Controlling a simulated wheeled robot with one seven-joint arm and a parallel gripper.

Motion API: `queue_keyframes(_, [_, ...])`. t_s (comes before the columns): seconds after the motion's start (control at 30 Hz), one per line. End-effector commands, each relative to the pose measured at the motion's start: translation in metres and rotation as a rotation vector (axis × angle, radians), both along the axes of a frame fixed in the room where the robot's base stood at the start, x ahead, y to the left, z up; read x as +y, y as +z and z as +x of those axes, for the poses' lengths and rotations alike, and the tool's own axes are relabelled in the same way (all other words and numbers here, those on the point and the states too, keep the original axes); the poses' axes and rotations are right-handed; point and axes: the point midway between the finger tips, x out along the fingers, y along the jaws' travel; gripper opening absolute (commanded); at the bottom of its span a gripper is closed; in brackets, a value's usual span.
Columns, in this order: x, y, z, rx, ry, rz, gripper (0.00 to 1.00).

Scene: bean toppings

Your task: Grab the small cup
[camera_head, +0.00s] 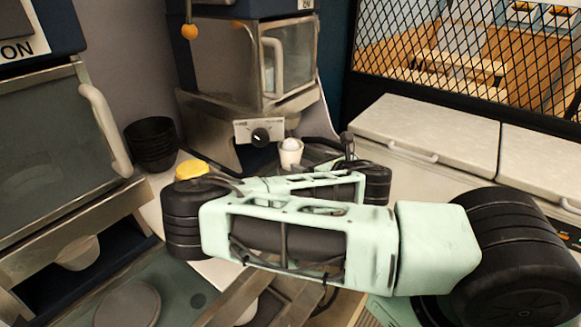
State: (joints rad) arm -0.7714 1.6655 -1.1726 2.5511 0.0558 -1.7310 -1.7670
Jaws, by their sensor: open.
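A small white cup (290,154) stands beyond my arm, in front of the machine with the dial. A rounded white top shows at its rim. My gripper (318,150) is the dark part just right of the cup, partly hidden behind my mint-green arm links. It is open. I cannot tell whether its fingers are around the cup or only beside it. The cup's lower part and base are hard to make out.
A stack of black bowls (152,143) stands left of the cup, with a yellow item (192,170) nearer. Dispensing machines (260,65) stand at the left and back. A closed white-lidded chest (425,135) is at the right, below a wire mesh (450,60).

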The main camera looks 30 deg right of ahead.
Motion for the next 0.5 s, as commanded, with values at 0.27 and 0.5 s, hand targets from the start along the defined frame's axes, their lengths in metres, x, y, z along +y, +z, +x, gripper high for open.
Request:
queue_keyframes(0.27, [-0.001, -0.007, 0.038, -0.001, 0.001, 0.002, 0.92])
queue_keyframes(0.5, [-0.004, -0.019, 0.070, 0.001, -0.001, 0.001, 0.92])
